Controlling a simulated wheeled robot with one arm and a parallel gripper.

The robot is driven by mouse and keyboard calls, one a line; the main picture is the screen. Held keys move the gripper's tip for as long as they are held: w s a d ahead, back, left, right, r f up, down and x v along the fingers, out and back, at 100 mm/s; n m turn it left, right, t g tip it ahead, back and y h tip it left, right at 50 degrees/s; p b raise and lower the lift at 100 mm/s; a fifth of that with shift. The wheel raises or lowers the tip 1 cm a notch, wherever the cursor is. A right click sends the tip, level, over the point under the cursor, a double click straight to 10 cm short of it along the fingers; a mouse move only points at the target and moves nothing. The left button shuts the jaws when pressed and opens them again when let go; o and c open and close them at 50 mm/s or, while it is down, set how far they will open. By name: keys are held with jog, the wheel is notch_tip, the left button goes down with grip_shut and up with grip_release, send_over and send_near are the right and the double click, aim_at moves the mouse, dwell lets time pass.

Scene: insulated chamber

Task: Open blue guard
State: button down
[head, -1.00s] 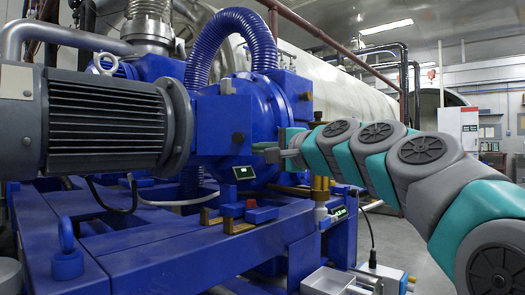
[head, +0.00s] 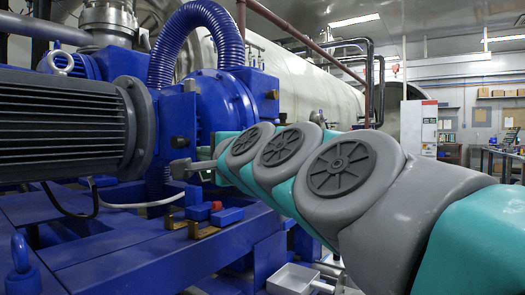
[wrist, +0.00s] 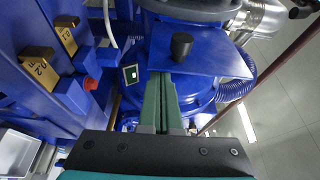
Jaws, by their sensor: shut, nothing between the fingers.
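The blue guard (head: 178,112) is a flat blue plate on the blue machine housing, with a black knob (head: 180,142) near its lower edge. In the wrist view the guard (wrist: 215,61) spans the upper middle and its knob (wrist: 181,46) stands up from it. My gripper (head: 176,169) is just below the knob in the head view. In the wrist view my gripper (wrist: 165,76) has its green fingers together and empty, with the tips at the guard's near edge, short of the knob. I cannot tell whether they touch the guard.
A grey finned motor (head: 60,125) stands left of the guard. A ribbed blue hose (head: 205,35) arches above. A metal tray (head: 293,280) is low in front.

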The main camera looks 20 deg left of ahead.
jog(key=shift+s+a, duration=0.25)
jog(key=shift+s, duration=0.3)
jog(key=shift+s+d, duration=0.1)
